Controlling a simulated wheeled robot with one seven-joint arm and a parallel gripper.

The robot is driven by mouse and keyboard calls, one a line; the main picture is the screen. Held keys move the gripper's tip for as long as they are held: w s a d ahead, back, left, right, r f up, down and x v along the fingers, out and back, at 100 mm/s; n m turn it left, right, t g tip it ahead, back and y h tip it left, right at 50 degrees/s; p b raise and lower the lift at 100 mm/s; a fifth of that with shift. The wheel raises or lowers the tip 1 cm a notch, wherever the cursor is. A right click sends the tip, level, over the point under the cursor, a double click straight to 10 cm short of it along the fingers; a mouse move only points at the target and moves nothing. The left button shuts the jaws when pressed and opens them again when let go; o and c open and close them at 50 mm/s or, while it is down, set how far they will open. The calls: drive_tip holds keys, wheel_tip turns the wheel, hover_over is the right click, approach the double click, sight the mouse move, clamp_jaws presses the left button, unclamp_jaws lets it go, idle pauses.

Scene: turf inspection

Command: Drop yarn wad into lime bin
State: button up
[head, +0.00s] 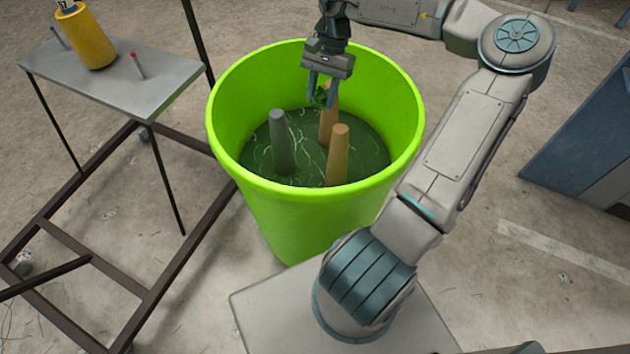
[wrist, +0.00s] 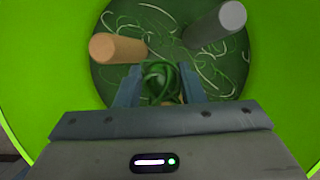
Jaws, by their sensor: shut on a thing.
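The lime bin (head: 320,222) stands in front of me, its mouth open upward. It also fills most of the wrist view (wrist: 42,75). My gripper (head: 321,98) points down within the bin's mouth, above its dark green floor. It is shut on a small dark green yarn wad (wrist: 160,82), which shows between the fingers in the wrist view. In the head view the wad (head: 322,96) is small and partly hidden by the fingers.
Inside the bin stand a grey peg (head: 281,142) and tan pegs, one nearest me (head: 338,155) and one just below the gripper (head: 328,127). Pale strands lie on the bin floor. A grey table (head: 115,85) with a yellow cylinder (head: 84,38) stands to the left.

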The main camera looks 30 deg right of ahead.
drive_tip(key=shift+f, duration=0.1)
drive_tip(key=o, duration=1)
drive_tip(key=shift+o, duration=0.2)
drive_tip(key=p+v, duration=0.3)
drive_tip(key=v, duration=1)
drive_tip(key=shift+d+r, duration=0.2)
drive_tip(key=shift+r, duration=0.15)
